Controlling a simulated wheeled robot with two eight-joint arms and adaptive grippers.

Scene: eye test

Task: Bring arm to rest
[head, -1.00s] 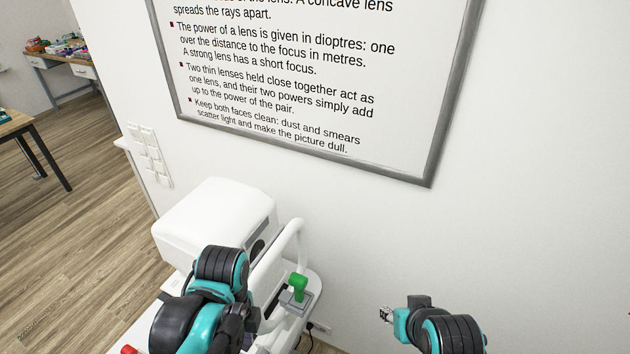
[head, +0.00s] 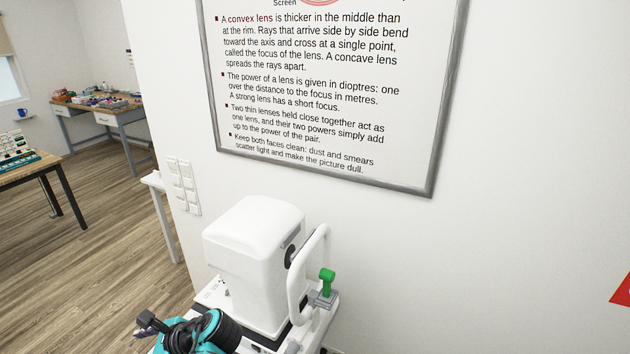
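My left arm, teal and black, shows at the bottom edge, in front of the white eye-test device (head: 257,262). A dark part at its left end looks like my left gripper (head: 147,324); it is small and partly hidden, so I cannot tell whether it is open or shut. Nothing is seen held in it. My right arm and gripper are out of view. The device has a white curved frame (head: 322,262) on its right side and a green handle (head: 327,281) beside that.
A framed lens poster (head: 330,182) hangs on the white wall behind. White switch plates (head: 183,186) are left of it. A wooden table (head: 35,165) and a cluttered desk (head: 100,105) stand at the left, with open floor (head: 100,230) between. A red sign (head: 622,290) shows at the right edge.

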